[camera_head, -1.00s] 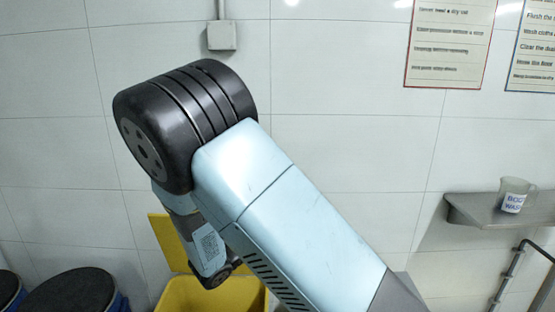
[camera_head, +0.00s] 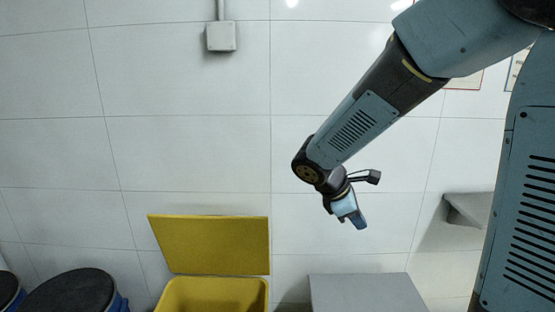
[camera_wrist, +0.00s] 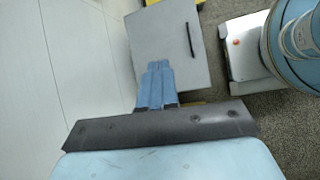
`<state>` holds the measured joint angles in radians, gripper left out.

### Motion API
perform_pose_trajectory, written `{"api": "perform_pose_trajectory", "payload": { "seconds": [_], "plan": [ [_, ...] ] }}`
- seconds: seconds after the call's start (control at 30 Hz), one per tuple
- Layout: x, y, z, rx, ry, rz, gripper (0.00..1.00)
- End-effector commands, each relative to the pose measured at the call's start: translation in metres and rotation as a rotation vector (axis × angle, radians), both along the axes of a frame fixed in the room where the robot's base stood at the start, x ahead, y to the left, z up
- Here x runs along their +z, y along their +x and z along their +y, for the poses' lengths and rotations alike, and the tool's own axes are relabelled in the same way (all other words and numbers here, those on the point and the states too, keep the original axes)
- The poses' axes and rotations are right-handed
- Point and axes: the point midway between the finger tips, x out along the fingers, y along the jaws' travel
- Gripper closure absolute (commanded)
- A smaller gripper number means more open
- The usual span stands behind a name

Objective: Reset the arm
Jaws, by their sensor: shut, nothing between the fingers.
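My gripper (camera_head: 351,213) hangs at the end of my arm, right of centre in the head view, pointing down and a little right. In the wrist view my gripper (camera_wrist: 157,72) shows as two blue fingers side by side, closed together with nothing between them. It is in the air, above and in front of a grey box-like top (camera_head: 362,292). My bent arm fills the upper right of the head view.
An open yellow bin (camera_head: 212,290) with its lid raised stands left of the grey top. Dark-topped blue drums (camera_head: 75,292) are at lower left. A wall shelf (camera_head: 468,208) is partly hidden behind my arm. A white-and-blue cylindrical thing (camera_wrist: 295,40) stands at right in the wrist view.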

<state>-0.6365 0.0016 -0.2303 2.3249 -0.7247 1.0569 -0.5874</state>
Motion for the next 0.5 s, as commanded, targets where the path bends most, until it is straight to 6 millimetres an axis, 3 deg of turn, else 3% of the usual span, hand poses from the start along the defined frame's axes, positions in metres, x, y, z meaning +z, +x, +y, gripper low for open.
{"api": "perform_pose_trajectory", "payload": {
  "seconds": [0.23,0.5],
  "plan": [
    [0.031,-0.04,-0.027,-0.311,0.242,-0.162,1.0],
    [0.063,-0.083,-0.042,-0.635,0.486,-0.338,1.0]
  ]
}}
